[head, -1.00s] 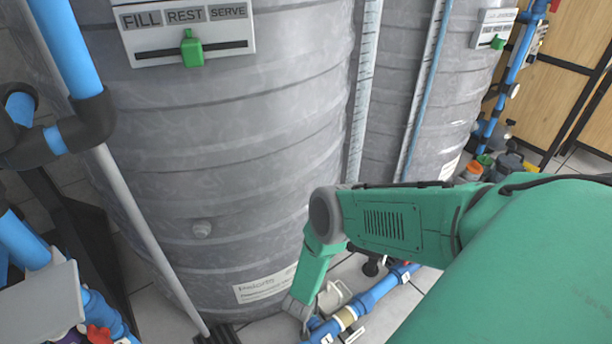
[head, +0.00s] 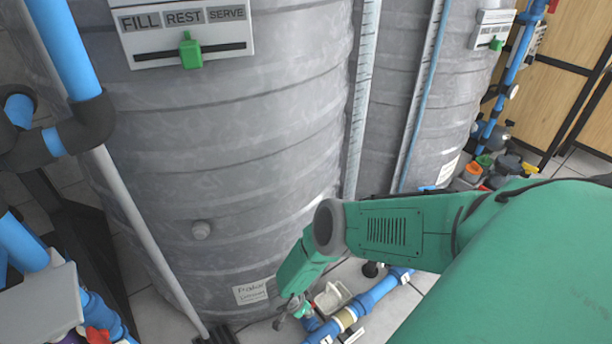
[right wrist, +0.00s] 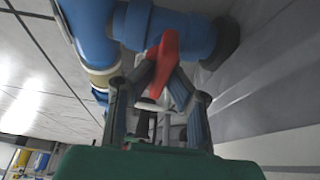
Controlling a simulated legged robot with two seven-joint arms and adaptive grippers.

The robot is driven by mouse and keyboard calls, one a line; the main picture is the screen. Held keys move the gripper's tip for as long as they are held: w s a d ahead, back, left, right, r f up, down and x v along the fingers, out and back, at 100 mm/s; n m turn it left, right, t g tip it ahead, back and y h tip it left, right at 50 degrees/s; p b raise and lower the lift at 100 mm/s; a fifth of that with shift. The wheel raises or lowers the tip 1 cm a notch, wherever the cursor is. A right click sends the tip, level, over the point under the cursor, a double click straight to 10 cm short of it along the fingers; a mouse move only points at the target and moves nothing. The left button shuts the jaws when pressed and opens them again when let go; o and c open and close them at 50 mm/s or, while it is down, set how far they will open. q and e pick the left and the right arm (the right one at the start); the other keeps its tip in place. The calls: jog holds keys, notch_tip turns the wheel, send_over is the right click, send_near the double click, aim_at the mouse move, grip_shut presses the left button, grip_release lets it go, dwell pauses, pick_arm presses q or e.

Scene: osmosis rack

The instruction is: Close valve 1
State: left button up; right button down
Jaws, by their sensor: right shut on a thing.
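In the right wrist view, a red valve handle (right wrist: 167,50) sits against a thick blue pipe (right wrist: 92,30). My right gripper (right wrist: 162,72) has its two fingers shut on the red handle, one on each side. The handle's lower part is partly hidden between the fingers. In the head view, my right gripper (head: 291,309) is low at the foot of the large grey tank (head: 230,160), beside a blue floor pipe (head: 375,293). The handle cannot be made out there. No number on this valve can be read. My left gripper is not in view.
A FILL/REST/SERVE sign (head: 190,52) with a green slider hangs on the front tank. A second tank (head: 450,110) stands to the right. Blue pipes (head: 65,45) run along the left. A white tray (head: 332,297) lies beside my right gripper.

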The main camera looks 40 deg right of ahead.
jog(key=shift+a+f, duration=0.1)
jog(key=shift+a, duration=0.35)
jog(key=c, duration=1.6)
grip_release()
jog(key=shift+d, duration=0.15)
jog(key=v, duration=1.2)
jog(key=shift+w+d, duration=0.1)
jog(key=shift+w, duration=0.05)
